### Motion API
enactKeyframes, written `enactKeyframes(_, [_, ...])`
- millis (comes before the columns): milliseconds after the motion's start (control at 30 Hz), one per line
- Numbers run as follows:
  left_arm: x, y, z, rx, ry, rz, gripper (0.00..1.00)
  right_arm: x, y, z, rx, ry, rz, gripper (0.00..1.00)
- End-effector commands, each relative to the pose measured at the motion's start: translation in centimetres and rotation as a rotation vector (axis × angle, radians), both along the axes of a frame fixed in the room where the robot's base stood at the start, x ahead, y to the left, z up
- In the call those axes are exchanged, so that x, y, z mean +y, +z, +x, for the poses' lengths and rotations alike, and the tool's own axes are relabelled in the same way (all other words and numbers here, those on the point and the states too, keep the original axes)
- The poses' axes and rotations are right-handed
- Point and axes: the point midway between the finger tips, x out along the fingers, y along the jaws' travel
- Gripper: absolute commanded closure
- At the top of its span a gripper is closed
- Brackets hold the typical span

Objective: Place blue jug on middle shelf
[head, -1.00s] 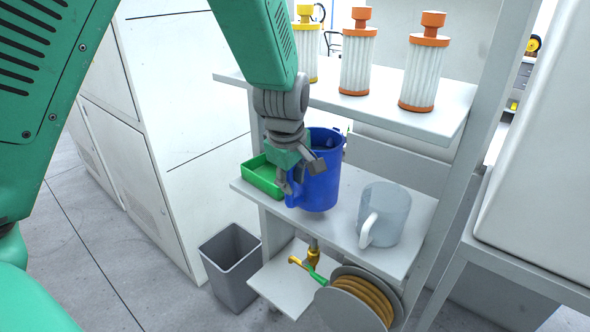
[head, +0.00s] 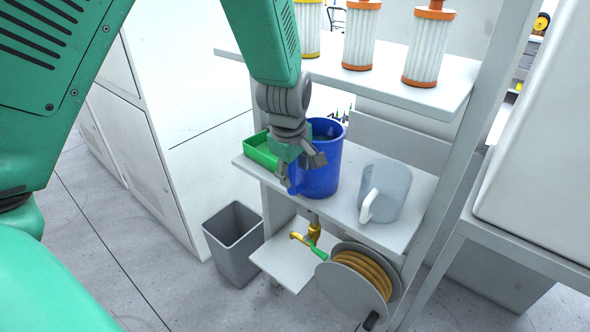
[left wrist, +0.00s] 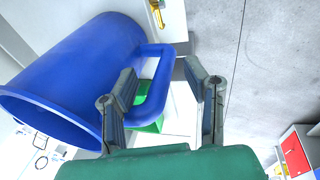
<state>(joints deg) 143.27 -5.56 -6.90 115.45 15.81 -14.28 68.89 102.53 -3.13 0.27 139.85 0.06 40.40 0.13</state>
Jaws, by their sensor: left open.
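The blue jug (head: 318,172) stands upright on the middle shelf (head: 345,207), between a green tray and a clear jug. My left gripper (head: 300,176) is at the jug's left side, by its handle, and partly hides it. In the left wrist view the jug (left wrist: 75,75) fills the left side. The right finger stands apart from the handle. My right gripper is not in view.
The green tray (head: 262,158) is left of the jug, the clear jug (head: 392,186) right. Filter cartridges (head: 361,38) stand on the upper shelf (head: 405,93). A hose reel (head: 345,292) and a grey bin (head: 236,250) are below. A shelf post (head: 462,140) rises at right.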

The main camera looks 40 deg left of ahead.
Motion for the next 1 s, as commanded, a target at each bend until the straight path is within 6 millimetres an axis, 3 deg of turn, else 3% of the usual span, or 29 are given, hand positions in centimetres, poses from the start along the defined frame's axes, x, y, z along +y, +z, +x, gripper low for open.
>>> enactKeyframes(167, [-0.1, 1.2, -0.2, -0.004, -0.001, 0.002, 0.59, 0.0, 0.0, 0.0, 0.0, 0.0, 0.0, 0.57])
enactKeyframes(600, [-0.8, 9.6, -2.3, -0.004, 0.0, 0.003, 0.59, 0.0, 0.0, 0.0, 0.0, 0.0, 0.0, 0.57])
enactKeyframes(800, [-1.0, 11.4, -2.8, 0.0, 0.0, 0.001, 0.59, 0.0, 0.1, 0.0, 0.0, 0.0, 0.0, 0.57])
enactKeyframes(1000, [-1.0, 11.6, -2.9, 0.0, 0.0, 0.001, 0.59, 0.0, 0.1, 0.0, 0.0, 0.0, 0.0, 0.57])
